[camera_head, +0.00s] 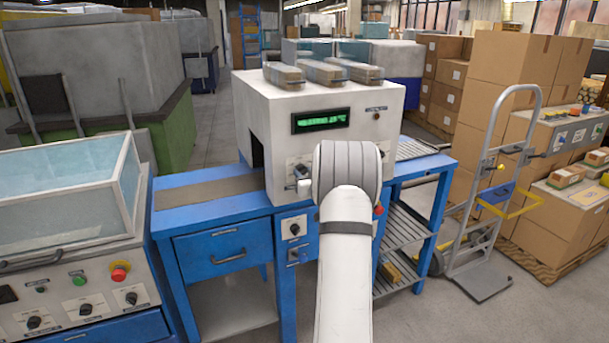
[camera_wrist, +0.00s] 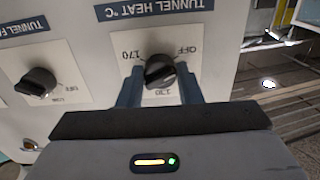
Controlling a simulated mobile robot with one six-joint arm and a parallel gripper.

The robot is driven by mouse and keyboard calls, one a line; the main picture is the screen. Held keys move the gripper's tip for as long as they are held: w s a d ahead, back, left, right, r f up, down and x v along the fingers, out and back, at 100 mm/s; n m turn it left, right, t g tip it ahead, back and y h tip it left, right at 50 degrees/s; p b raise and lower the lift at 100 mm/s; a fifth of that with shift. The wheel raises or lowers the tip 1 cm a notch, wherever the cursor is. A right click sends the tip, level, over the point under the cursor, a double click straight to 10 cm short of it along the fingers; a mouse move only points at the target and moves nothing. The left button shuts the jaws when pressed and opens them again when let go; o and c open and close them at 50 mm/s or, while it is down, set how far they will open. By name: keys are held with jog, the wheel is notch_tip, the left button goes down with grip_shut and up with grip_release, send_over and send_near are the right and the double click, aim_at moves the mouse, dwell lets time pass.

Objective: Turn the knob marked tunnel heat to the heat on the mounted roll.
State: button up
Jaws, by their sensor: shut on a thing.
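In the wrist view the panel appears upside down. A dark round knob (camera_wrist: 160,72) sits under the inverted label "TUNNEL HEAT °C" (camera_wrist: 153,9). Its white plate shows OFF, 130 and 170. My gripper (camera_wrist: 159,79) has one finger on each side of the knob and is shut on it. I cannot tell exactly where the knob's pointer stands. In the head view my arm covers most of the gripper and part of the white tunnel machine (camera_head: 262,115). A green lit display (camera_head: 320,120) is on that machine; its digits are too small to read surely. I cannot make out a mounted roll.
A second dark knob (camera_wrist: 38,82) with its own label is beside this one in the wrist view. A glass-lidded unit (camera_head: 70,190) is at left. A hand truck (camera_head: 495,190) and cartons stand at right.

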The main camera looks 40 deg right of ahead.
jog(key=m+p, duration=0.1)
jog(key=m, duration=0.4)
jog(key=shift+m, duration=0.4)
jog(key=m+p, duration=0.1)
jog(key=m, duration=0.4)
jog(key=shift+m, duration=0.3)
jog(key=m+p, duration=0.2)
jog(key=m, duration=0.4)
jog(key=shift+a+r+p, duration=0.1)
jog(key=shift+r+p, duration=0.05)
jog(key=shift+p, duration=0.25)
jog(key=m+p, duration=0.1)
jog(key=m, duration=0.4)
jog(key=shift+p, duration=0.4)
jog(key=shift+m, duration=0.4)
jog(key=o, duration=1)
jog(key=shift+s, duration=0.1)
